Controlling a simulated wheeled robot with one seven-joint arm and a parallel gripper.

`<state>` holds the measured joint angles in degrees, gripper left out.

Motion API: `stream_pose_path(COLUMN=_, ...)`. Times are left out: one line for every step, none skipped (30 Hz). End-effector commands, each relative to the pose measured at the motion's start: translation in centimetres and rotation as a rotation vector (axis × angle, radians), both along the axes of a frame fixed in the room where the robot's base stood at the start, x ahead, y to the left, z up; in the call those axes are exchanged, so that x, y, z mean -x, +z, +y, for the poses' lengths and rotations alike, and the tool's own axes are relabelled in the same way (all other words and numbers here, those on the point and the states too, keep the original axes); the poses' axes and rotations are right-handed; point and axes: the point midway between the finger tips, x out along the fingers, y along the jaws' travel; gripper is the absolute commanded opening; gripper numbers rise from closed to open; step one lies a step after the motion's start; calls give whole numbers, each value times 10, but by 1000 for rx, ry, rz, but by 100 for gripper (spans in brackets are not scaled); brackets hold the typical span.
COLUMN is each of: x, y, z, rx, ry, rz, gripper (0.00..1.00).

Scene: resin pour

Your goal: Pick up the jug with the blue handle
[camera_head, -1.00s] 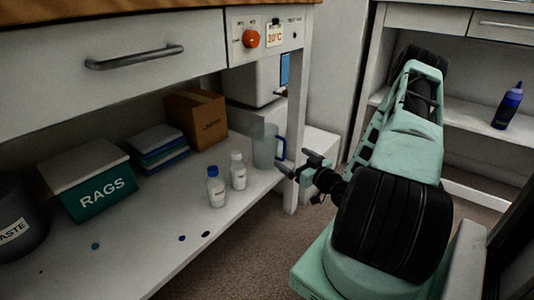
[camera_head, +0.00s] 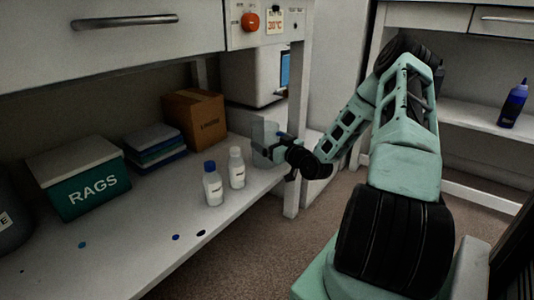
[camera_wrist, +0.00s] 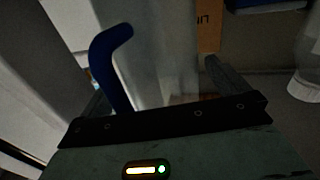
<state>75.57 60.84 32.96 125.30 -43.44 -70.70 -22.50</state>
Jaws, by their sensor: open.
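The jug (camera_head: 264,141) is clear and pale and stands on the lower shelf, near its right end. Its blue handle is mostly hidden by my gripper in the head view but shows plainly in the wrist view, where the blue handle (camera_wrist: 107,65) curves at left beside the jug's pale wall (camera_wrist: 160,60). My gripper (camera_head: 283,157) is open, at the handle side of the jug and overlapping it in the picture. In the wrist view the jug lies just ahead of the dark gripper edge, and one grey finger (camera_wrist: 228,78) shows to its right. Contact cannot be told.
Two white bottles, one with a blue cap (camera_head: 212,184) and one with a white cap (camera_head: 236,168), stand left of the jug. A cardboard box (camera_head: 194,119), books (camera_head: 154,146) and a green RAGS box (camera_head: 92,185) lie further left. A table leg (camera_head: 297,130) rises close beside my gripper.

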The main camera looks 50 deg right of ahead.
Motion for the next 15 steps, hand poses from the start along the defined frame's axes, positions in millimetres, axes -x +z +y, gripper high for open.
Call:
stream_pose_path(x=-1, y=0, z=0, rx=0, ry=0, rz=-1, gripper=100)
stream_pose_path(x=-2, y=0, z=0, rx=0, ry=0, rz=0, gripper=100)
stream_pose_path(x=-2, y=1, z=0, rx=0, ry=0, rz=0, gripper=100)
stream_pose_path(x=-2, y=1, z=0, rx=0, ry=0, rz=0, gripper=100)
stream_pose_path(x=-2, y=1, z=0, rx=0, ry=0, rz=0, gripper=100)
stream_pose_path(x=-2, y=1, z=0, rx=0, ry=0, rz=0, gripper=100)
stream_pose_path(x=-2, y=1, z=0, rx=0, ry=0, rz=0, gripper=97)
stream_pose_path(x=-1, y=1, z=0, rx=0, ry=0, rz=0, gripper=89)
stream_pose_path(x=-1, y=1, z=0, rx=0, ry=0, rz=0, gripper=78)
stream_pose_path(x=-1, y=1, z=0, rx=0, ry=0, rz=0, gripper=69)
stream_pose_path(x=-1, y=1, z=0, rx=0, ry=0, rz=0, gripper=61)
stream_pose_path(x=-1, y=1, z=0, rx=0, ry=0, rz=0, gripper=60)
stream_pose_path(x=-1, y=1, z=0, rx=0, ry=0, rz=-1, gripper=60)
stream_pose_path(x=-1, y=1, z=0, rx=0, ry=0, rz=-1, gripper=60)
stream_pose_path(x=-1, y=1, z=0, rx=0, ry=0, rz=-1, gripper=60)
